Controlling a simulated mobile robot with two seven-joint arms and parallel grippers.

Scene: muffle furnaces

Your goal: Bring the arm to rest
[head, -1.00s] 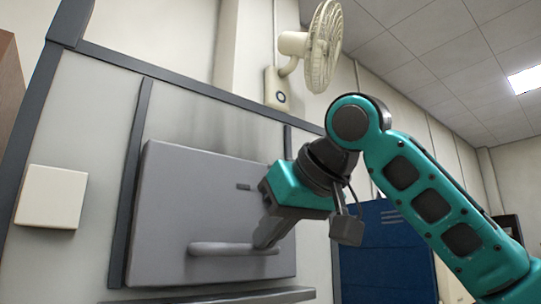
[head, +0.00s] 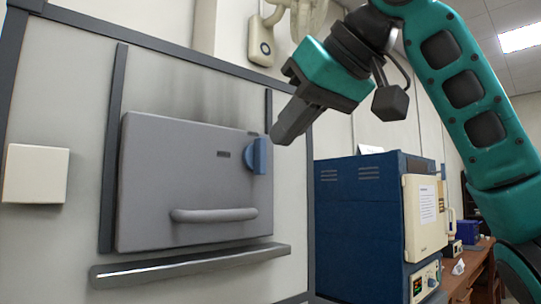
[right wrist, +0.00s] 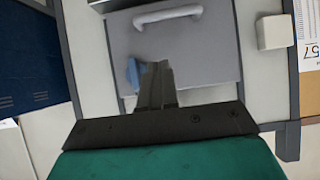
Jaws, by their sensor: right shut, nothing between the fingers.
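My right arm comes in from the right in the head view. Its gripper (head: 290,122) is shut and empty, raised in the air in front of the upper right part of the grey furnace door (head: 165,180). The door is closed and has a horizontal bar handle (head: 213,215) and a blue knob (head: 260,156) at its right edge. The gripper appears apart from the handle and the knob. In the right wrist view the shut fingers (right wrist: 158,72) point toward the door, beside the blue knob (right wrist: 134,75). My left gripper is not in view.
A ledge (head: 190,265) juts out below the door. A blue furnace with a cream door (head: 425,215) stands to the right, beside a wooden bench (head: 470,272). A cream box (head: 36,174) is on the panel at left. A wall fan's base (head: 261,40) is above.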

